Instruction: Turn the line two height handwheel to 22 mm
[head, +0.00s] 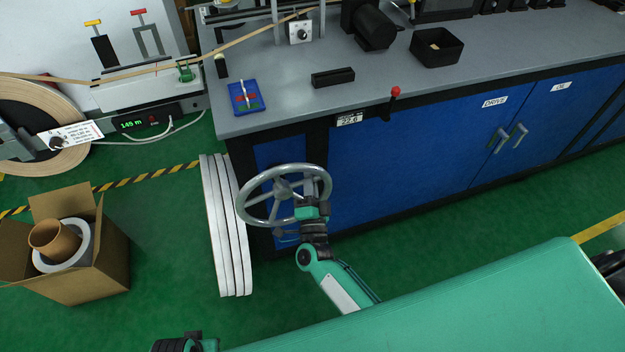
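The grey metal handwheel (268,216) stands at the left end of the blue-fronted bench, its rim and spokes showing. A small height readout (349,119) on the bench edge reads 22.0. My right gripper (311,204) is at the lower right part of the wheel rim and overlaps it in the head view. Its fingers are partly hidden, so I cannot tell whether they are closed around the rim or only beside it. A black and teal part of my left arm shows at the bottom edge; its gripper is not visible.
White curved strips (226,225) stand left of the wheel. An open cardboard box (95,270) with rolls sits on the floor at left. A red-knobbed lever (393,103) projects from the bench front. Green floor is clear between box and strips.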

